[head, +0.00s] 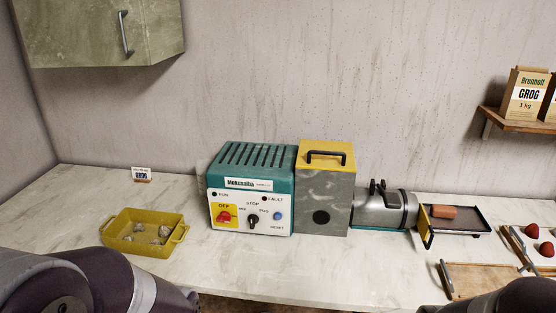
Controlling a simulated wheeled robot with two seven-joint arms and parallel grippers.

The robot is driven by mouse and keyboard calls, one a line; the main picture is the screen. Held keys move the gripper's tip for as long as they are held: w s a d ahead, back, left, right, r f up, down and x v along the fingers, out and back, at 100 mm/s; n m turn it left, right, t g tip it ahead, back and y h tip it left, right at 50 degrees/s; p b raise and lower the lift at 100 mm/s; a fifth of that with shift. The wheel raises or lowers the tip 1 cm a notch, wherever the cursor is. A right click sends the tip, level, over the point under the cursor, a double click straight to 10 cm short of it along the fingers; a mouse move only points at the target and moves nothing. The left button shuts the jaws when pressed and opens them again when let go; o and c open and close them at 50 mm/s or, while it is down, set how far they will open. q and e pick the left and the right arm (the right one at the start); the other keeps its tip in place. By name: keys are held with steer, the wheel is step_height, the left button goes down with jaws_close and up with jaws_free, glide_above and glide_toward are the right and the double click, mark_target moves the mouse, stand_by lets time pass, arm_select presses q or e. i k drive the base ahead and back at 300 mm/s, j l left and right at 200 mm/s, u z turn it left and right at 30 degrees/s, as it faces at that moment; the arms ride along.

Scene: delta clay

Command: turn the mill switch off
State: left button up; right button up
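The mill is a teal box (250,168) with a vented top and a white front panel. A red rotary switch (224,217) sits on a yellow plate at the panel's lower left, under the word OFF. The red handle looks roughly sideways, but it is too small to tell its exact setting. A black selector knob (253,222), marked STOP and PUG, is right of it. A blue RESET button (277,216) is further right. The RUN lamp (214,194) and FAULT lamp (264,198) look dark. Neither gripper shows; only parts of my arms appear at the bottom corners.
A grey housing (324,195) with a yellow lid adjoins the mill, then a metal barrel (385,210) and a tray (482,222) with a clay piece. A yellow bin (125,243) stands left. The counter (195,255) is clear before the mill. A cabinet (90,32) hangs upper left.

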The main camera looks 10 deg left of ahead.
mark_target(224, 217)
steer(key=i+j, duration=0.2)
steer(key=j, duration=0.2)
steer(key=i+j, duration=0.15)
steer(key=j, duration=0.2)
steer(key=i+j, duration=0.2)
steer(key=j, duration=0.2)
steer(key=i+j, duration=0.2)
steer(key=j, duration=0.15)
steer(key=z, duration=0.05)
